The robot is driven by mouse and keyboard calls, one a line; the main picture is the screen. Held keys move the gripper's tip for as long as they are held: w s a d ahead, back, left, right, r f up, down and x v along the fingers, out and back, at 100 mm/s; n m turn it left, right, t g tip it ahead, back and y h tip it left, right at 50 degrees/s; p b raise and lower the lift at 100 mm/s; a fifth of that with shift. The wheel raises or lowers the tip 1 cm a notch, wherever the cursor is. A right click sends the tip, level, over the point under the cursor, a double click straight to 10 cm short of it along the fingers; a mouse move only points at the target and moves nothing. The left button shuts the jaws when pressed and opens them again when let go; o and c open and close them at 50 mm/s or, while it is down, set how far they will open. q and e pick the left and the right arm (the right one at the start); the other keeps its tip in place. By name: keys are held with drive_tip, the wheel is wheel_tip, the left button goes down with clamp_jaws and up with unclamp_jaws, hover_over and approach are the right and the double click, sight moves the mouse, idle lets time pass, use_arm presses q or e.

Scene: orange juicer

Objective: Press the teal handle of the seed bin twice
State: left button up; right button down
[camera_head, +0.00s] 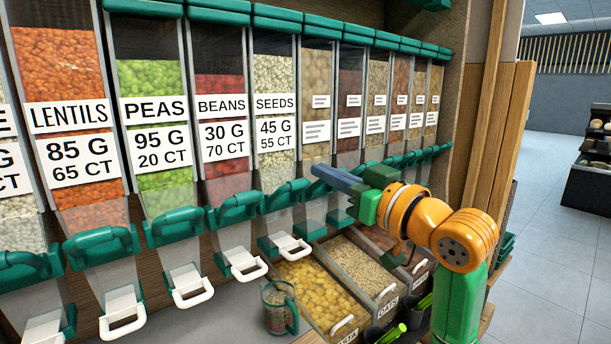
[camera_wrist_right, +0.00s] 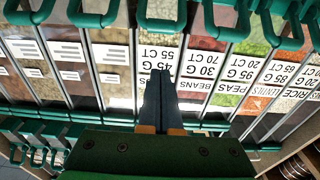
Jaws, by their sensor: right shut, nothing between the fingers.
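The seed bin (camera_head: 273,85) is a clear bin labelled SEEDS, 45 G, 55 CT, with pale seeds inside. Its teal handle (camera_head: 284,196) sticks out at its lower front. My right gripper (camera_head: 320,172) is shut and empty. Its dark fingertips point left, close to the right of this handle and slightly higher; I cannot tell if they touch. In the right wrist view, which is upside down, the shut fingers (camera_wrist_right: 160,85) cover part of the SEEDS label (camera_wrist_right: 150,60), and a teal handle (camera_wrist_right: 161,14) lies beyond the tips. My left gripper is not in view.
Bins of beans (camera_head: 221,90), peas (camera_head: 153,90) and lentils (camera_head: 64,75) stand to the left, more bins to the right. A clear jug with a teal handle (camera_head: 279,308) stands below, beside open food trays (camera_head: 325,292). A wooden post (camera_head: 485,130) closes the right side.

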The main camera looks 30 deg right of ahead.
sight(297, 181)
drive_tip(key=w+p, duration=0.1)
drive_tip(key=w, duration=0.1)
drive_tip(key=w+a+p, duration=0.1)
drive_tip(key=w, duration=0.2)
drive_tip(key=w+r+p, duration=0.1)
drive_tip(key=w, duration=0.2)
drive_tip(key=shift+w+a+r, duration=0.1)
drive_tip(key=shift+w+a, duration=0.05)
drive_tip(key=shift+w, duration=0.1)
drive_tip(key=shift+w+f, duration=0.4)
drive_tip(key=shift+w, duration=0.1)
drive_tip(key=shift+s+f, duration=0.75)
drive_tip(key=shift+f, duration=0.35)
drive_tip(key=shift+s+f, duration=0.35)
